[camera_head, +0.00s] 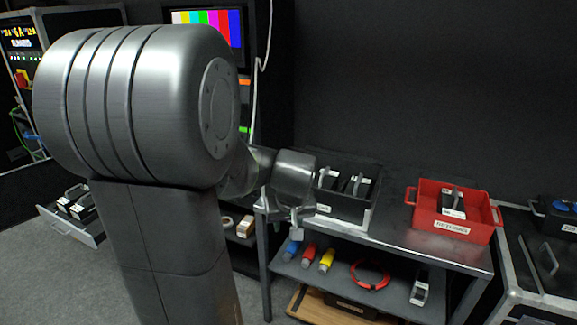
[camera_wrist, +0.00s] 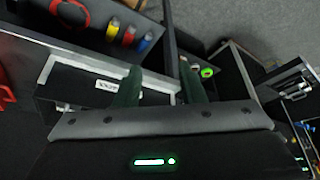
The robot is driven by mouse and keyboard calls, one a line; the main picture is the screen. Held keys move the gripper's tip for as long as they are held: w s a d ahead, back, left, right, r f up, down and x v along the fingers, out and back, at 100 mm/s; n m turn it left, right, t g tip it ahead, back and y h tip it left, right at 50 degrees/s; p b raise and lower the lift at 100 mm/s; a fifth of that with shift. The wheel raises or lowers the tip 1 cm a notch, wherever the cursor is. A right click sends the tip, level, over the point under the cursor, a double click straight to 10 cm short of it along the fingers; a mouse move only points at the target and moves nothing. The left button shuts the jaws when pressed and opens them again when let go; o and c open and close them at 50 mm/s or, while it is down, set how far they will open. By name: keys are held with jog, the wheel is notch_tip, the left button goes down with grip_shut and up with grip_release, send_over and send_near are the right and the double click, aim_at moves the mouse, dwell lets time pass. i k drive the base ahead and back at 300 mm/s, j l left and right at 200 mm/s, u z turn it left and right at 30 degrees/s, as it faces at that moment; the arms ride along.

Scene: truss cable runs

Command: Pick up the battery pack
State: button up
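Several dark battery packs with handles and white labels are in view. Two battery packs (camera_head: 358,187) stand in a black bin (camera_head: 345,211) on the left of the metal table. Another pack (camera_head: 453,203) is in the red RETURNS bin (camera_head: 468,230). My gripper (camera_head: 297,228) is by the left end of the black bin, partly hidden by my wrist. In the wrist view my gripper (camera_wrist: 160,83) shows two dark fingers apart with nothing visible between them. The black bin's white label (camera_wrist: 106,85) shows beside the left finger there.
A lower shelf holds blue, red and yellow connectors (camera_head: 309,254), a red cable coil (camera_head: 370,274) and a dark labelled item (camera_head: 419,288). An open drawer (camera_head: 72,220) with dark labelled packs is at left. A road case (camera_head: 540,265) stands at right.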

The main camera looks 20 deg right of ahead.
aim_at(326, 179)
jog(key=i+z, duration=0.4)
jog(key=i, duration=0.15)
jog(key=i+j+z, duration=0.15)
jog(key=i+z, duration=0.25)
jog(key=i+j+z, duration=0.4)
jog(key=i, duration=0.2)
